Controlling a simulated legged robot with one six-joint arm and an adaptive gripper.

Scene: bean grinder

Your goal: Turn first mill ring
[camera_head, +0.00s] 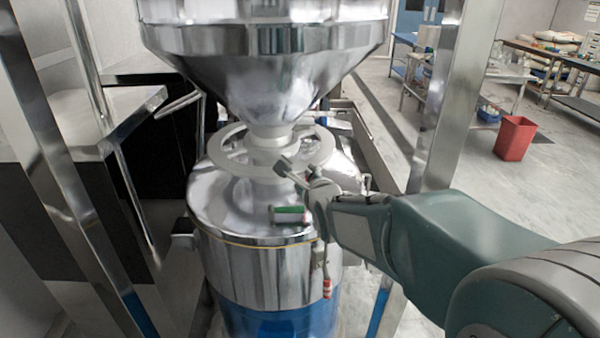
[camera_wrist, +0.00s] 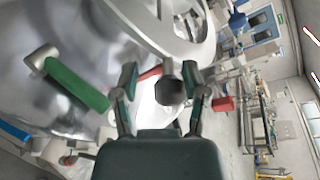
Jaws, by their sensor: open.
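The mill ring (camera_head: 222,158) is a pale, spoked wheel around the neck below the metal hopper. In the wrist view its curved rim (camera_wrist: 183,50) crosses the top. My gripper (camera_head: 290,180) is at the ring's near right side, above the drum lid. In the wrist view my gripper (camera_wrist: 161,78) has its two fingers spread apart, with a dark round knob (camera_wrist: 172,92) showing between them. I cannot tell whether the fingers touch the knob or the ring.
A green-handled lever (camera_head: 290,213) sits on the drum lid (camera_head: 222,208) just below my gripper; it also shows in the wrist view (camera_wrist: 76,84). The steel hopper (camera_head: 265,75) hangs over the ring. Metal posts stand on both sides. A red bin (camera_head: 514,138) is far right.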

